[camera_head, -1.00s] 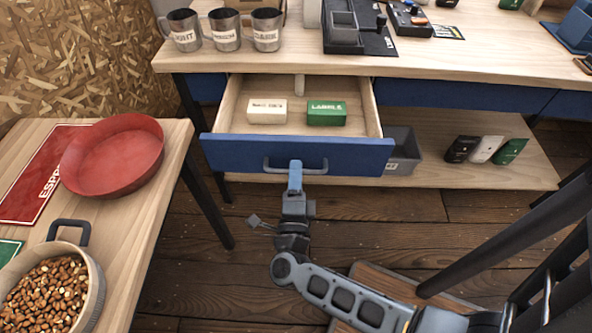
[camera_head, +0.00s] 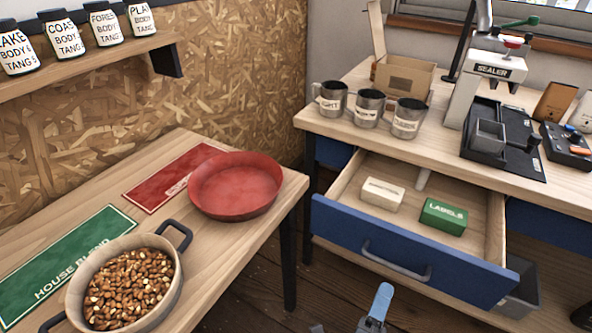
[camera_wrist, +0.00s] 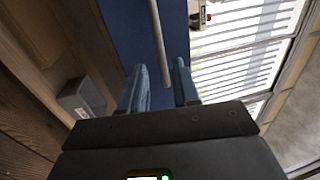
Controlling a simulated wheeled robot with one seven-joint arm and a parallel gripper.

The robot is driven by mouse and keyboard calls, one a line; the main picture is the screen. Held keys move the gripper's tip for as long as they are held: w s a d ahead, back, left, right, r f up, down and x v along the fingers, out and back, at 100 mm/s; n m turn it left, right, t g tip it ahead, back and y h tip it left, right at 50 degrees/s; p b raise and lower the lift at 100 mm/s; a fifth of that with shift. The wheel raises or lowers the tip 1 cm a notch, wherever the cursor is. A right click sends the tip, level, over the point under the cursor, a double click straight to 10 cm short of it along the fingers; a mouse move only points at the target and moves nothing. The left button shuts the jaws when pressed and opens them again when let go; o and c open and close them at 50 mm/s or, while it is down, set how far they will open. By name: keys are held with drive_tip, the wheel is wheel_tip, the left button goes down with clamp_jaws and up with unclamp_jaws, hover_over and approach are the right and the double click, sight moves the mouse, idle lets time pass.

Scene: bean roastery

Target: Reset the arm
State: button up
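My gripper (camera_head: 381,299) shows at the bottom of the head view, with a blue finger just below the handle (camera_head: 396,262) of the open blue drawer (camera_head: 345,229). In the wrist view my gripper (camera_wrist: 160,66) has its two blue fingers spread apart with nothing clasped. The grey handle bar (camera_wrist: 157,40) shows in the gap between them, seemingly beyond the tips. Most of my arm is out of the head view.
The drawer holds a white box (camera_head: 382,193) and a green labels box (camera_head: 443,216). Mugs (camera_head: 369,108) and a sealer (camera_head: 485,75) stand on the workbench. The left table bears a red pan (camera_head: 235,186) and a pot of beans (camera_head: 165,292).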

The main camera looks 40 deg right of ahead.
drive_tip(key=s+a+r+n+t+y, duration=0.3)
drive_tip(key=s+a+r+n+y, duration=0.2)
drive_tip(key=n, duration=1)
drive_tip(key=s+a+r+n+t+y, duration=0.4)
drive_tip(key=s+r+n+y, duration=0.6)
drive_tip(key=n, duration=0.6)
wheel_tip(320, 180, up, 2)
drive_tip(key=a+y, duration=0.2)
drive_tip(key=y, duration=0.1)
drive_tip(key=shift+s+r+n+y, duration=0.2)
drive_tip(key=shift+r+n+y, duration=0.1)
drive_tip(key=shift+y, duration=0.1)
